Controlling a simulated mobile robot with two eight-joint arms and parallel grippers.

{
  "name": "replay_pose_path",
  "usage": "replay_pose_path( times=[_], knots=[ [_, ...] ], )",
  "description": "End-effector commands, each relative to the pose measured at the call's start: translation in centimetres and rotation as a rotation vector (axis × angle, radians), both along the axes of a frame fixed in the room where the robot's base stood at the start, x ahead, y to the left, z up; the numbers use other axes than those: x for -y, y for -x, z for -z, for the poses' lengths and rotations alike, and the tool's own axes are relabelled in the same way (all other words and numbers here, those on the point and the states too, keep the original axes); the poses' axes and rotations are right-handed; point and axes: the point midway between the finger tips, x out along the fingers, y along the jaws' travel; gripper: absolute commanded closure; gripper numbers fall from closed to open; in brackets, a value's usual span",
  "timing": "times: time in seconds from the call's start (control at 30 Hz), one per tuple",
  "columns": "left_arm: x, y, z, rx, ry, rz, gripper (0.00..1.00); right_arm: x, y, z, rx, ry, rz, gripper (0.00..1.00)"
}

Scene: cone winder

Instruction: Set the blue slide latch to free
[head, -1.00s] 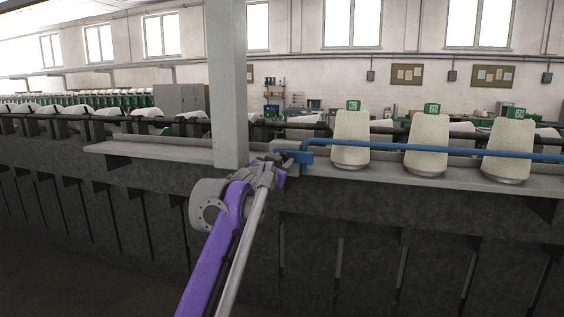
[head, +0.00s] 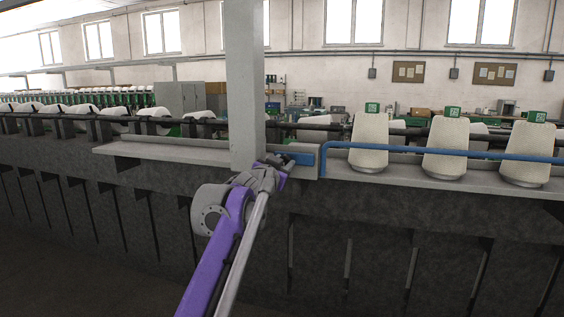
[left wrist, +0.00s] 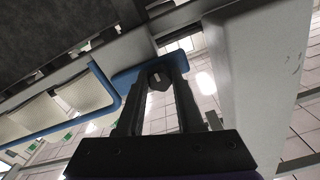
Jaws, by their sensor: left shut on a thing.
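The blue slide latch (head: 303,158) sits at a grey block on the ledge, just right of the grey post. My left gripper (head: 278,164) is at the latch's left end. In the left wrist view the latch shows as a blue plate (left wrist: 126,78), and my left gripper (left wrist: 158,80) is shut on a small dark knob at it. The blue bar (head: 440,153) bends down at its left end, beside the block and apart from the latch's visible blue part. My left gripper hides part of the latch. My right gripper is not in view.
The grey post (head: 245,90) stands close to my left gripper. White cones (head: 369,140) with green tags stand on the ledge (head: 420,180) behind the blue bar. The ledge left of the post (head: 160,152) is clear.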

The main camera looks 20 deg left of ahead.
Motion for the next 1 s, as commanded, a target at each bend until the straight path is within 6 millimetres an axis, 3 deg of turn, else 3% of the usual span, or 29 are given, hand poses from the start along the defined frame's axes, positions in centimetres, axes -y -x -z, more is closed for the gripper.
replay_pose_path(
  times=[0.23, 0.27, 0.43, 0.77, 1.0],
  knots=[
    [-0.5, 0.0, -0.1, -0.001, 0.0, -0.008, 1.0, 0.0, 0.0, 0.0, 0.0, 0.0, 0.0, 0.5],
    [-0.5, 0.0, -0.1, -0.001, 0.0, -0.008, 0.63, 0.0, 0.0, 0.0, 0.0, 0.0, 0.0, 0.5],
    [-0.4, 0.0, -0.1, 0.0, 0.0, -0.006, 0.34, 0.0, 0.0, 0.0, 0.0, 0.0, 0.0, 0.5],
    [-0.3, 0.2, 0.0, 0.0, 0.0, -0.005, 0.34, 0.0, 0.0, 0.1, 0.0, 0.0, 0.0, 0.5],
    [-0.4, 3.2, 0.2, -0.001, 0.001, -0.006, 0.34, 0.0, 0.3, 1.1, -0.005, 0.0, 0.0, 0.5]
  ],
)
